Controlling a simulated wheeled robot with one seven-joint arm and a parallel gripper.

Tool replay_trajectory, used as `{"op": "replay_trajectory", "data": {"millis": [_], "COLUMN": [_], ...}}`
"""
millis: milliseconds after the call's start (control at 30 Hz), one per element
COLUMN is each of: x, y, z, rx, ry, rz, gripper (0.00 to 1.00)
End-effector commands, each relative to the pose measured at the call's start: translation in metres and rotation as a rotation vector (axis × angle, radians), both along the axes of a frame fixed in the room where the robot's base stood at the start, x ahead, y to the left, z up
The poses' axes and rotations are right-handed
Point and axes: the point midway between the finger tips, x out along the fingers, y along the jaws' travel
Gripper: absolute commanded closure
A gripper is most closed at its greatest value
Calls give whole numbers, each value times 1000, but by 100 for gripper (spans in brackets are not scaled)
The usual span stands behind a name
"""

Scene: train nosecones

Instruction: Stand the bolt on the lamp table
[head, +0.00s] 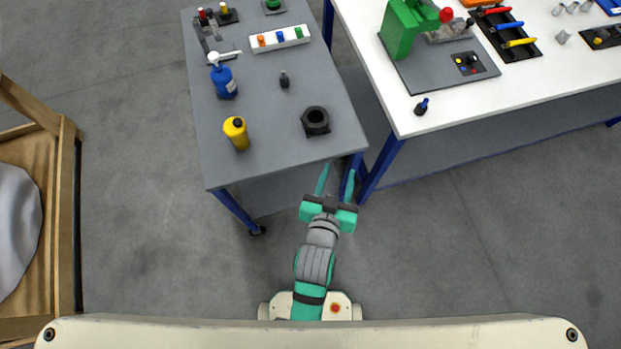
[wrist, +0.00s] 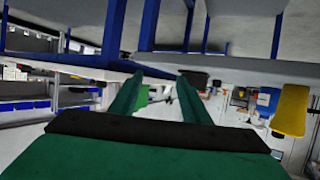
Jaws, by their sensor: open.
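I cannot pick out the bolt for certain. A small dark upright piece (head: 284,79) stands mid-table on the grey table (head: 265,155), and a small blue-and-black piece (head: 421,106) stands near the front corner of the white table (head: 440,122). Neither table is clearly marked as the lamp table. My gripper (head: 337,172) is open and empty, its two teal fingers apart, just off the near right corner of the grey table. In the wrist view my fingers (wrist: 157,95) have nothing between them close up.
On the grey table stand a yellow bottle (head: 237,133), a blue bottle (head: 223,81), a black ring-shaped piece (head: 315,121) and a white tray (head: 279,39). A green press (head: 402,30) stands on the white table. A wooden crate (head: 66,215) is at left.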

Motion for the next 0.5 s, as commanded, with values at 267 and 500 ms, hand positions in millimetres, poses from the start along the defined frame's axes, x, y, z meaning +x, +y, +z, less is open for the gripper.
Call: {"op": "replay_trajectory", "data": {"millis": [267,500], "x": [-83,-152], "y": [47,67], "z": [-10,5], "rx": [1,0], "ry": [-53,-109], "rz": [138,221], "gripper": [57,57]}}
